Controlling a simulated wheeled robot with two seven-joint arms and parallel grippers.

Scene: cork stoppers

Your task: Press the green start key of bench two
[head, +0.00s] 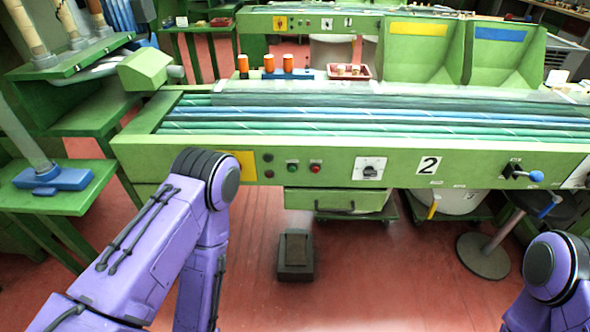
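Only part of my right arm shows at the lower right. Neither gripper is in view.
A yellow plate (241,164) and dark knobs (268,158) lie left of the keys. A rotary switch (370,168) and a blue-knobbed lever (535,176) are further right. A dark foot pedal (295,257) stands on the red floor. A round-based stand (484,256) is at the right.

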